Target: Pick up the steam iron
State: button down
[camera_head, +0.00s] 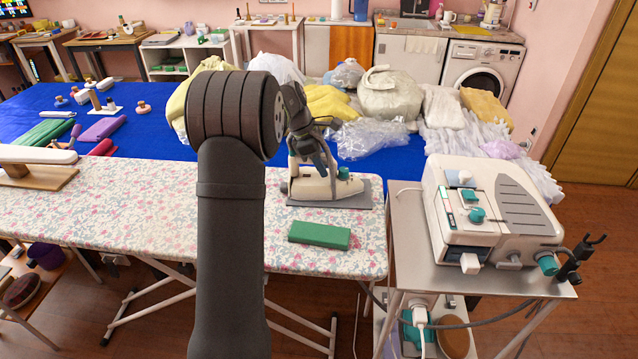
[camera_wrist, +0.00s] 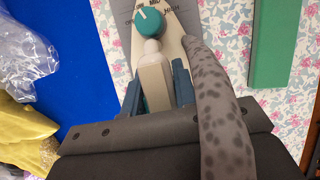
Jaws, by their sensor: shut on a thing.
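The steam iron (camera_head: 318,184) is cream with a teal dial and stands on a grey rest plate (camera_head: 345,200) at the right end of the floral ironing board (camera_head: 150,215). My gripper (camera_head: 318,160) is above the iron, pointing down at its handle. In the wrist view, the blue-grey fingers of my gripper (camera_wrist: 157,88) are on both sides of the cream handle (camera_wrist: 154,80), shut on it. The teal dial (camera_wrist: 150,22) lies just beyond the fingertips. A grey spotted hose or cord (camera_wrist: 215,110) runs along the right of the handle. The iron's underside is hidden.
A green block (camera_head: 319,235) lies on the board in front of the iron. A steam station (camera_head: 490,215) stands on a metal cart to the right. Behind is a blue table (camera_head: 60,100) with plastic-wrapped bundles (camera_head: 390,95) and spools. My arm hides part of the board.

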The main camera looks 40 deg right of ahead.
aim_at(324, 155)
jog(key=shift+r, duration=0.1)
dwell(0.3)
jog(key=shift+r, duration=0.45)
notch_tip(324, 155, up, 4)
jog(key=shift+f, duration=0.25)
jog(key=s+d+r, duration=0.2)
jog(key=s+r, duration=0.4)
jog(key=s, duration=0.5)
jog(key=shift+s+r, duration=0.25)
jog(key=shift+r, duration=0.05)
jog(key=shift+d, duration=0.1)
